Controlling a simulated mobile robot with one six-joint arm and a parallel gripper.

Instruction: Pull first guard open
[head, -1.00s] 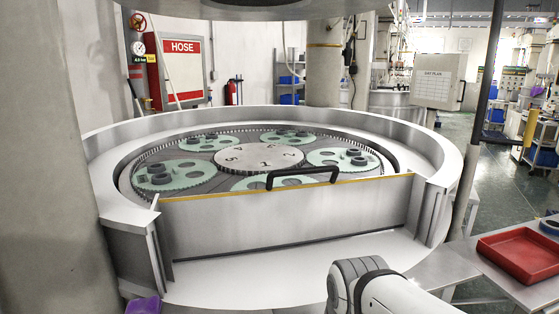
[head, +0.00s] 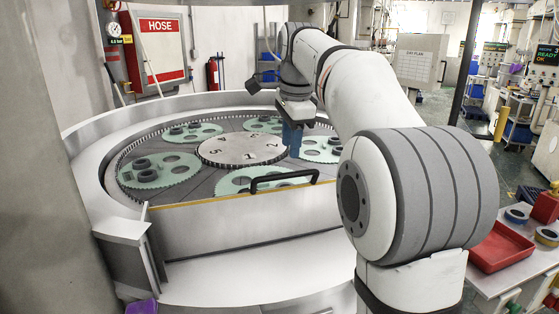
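The guard (head: 230,235) is an upright grey metal panel with a yellow top edge, standing across the front opening of the round lapping machine. A black bar handle (head: 284,180) is fixed at its top edge. The guard's right end is hidden behind my arm. My gripper (head: 292,145), with blue fingers pointing down, shows above the machine, behind the handle in the picture. It appears apart from the handle, and nothing shows in it. Its finger gap cannot be made out.
The round machine rim (head: 100,165) surrounds green carrier discs (head: 160,170) and a numbered centre plate (head: 243,149). A grey column stands close on the left. A red tray (head: 497,248) lies on a side table at right. A purple object (head: 141,306) is low at front left.

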